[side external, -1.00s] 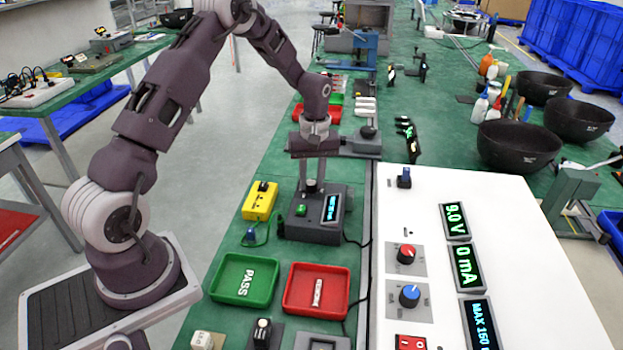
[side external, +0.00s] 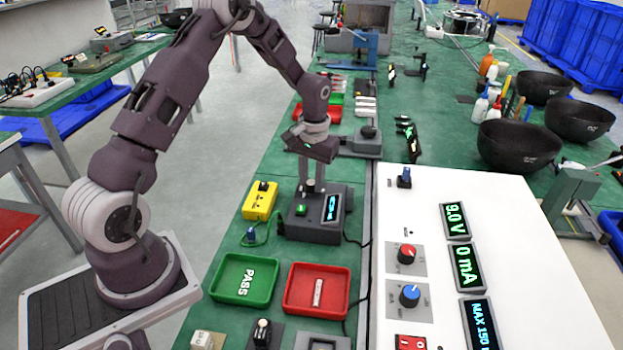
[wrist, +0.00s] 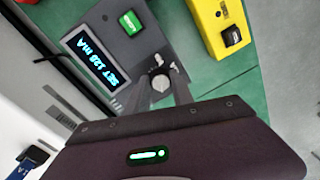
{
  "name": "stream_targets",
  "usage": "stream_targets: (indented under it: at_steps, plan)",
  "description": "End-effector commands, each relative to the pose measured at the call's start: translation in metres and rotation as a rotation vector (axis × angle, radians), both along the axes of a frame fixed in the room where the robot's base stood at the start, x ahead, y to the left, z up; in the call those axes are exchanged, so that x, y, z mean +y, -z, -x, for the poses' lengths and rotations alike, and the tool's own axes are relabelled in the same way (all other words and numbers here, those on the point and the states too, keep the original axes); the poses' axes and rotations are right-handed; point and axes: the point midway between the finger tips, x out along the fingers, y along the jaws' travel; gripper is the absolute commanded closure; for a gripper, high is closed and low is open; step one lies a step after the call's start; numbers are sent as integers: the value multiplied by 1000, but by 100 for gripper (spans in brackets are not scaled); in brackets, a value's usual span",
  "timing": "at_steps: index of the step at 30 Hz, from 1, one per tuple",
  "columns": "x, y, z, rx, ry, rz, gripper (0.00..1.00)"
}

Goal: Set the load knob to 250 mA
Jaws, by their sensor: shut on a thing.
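The dark grey load box (side external: 318,225) stands on the green bench, and it also shows in the wrist view (wrist: 131,48). Its load knob (wrist: 160,82) is between the fingers of my gripper (wrist: 165,85), which is shut on it and largely hides it. In the side view my gripper (side external: 313,187) points straight down onto the box top. The box display (wrist: 95,60) reads "SET" and a value in the 120s of mA; its last digit is unclear. A green button (wrist: 131,22) sits beside the display.
A yellow box (side external: 260,201) stands left of the load box. A green PASS tray (side external: 217,290) and a red tray (side external: 289,303) lie in front. A white panel (side external: 390,225) with knobs and displays, reading 9.0 V and 0 mA, stands to the right.

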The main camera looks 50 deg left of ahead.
Motion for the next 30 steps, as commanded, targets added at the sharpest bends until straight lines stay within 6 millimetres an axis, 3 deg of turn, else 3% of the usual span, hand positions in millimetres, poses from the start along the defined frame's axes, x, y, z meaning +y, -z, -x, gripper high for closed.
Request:
stream_targets:
  at_steps: [18, 30]
  plan:
    - [1, -1, 1, -1, 566, 0, 100]
    - [2, -1, 1, 0, 805, 0, 100]
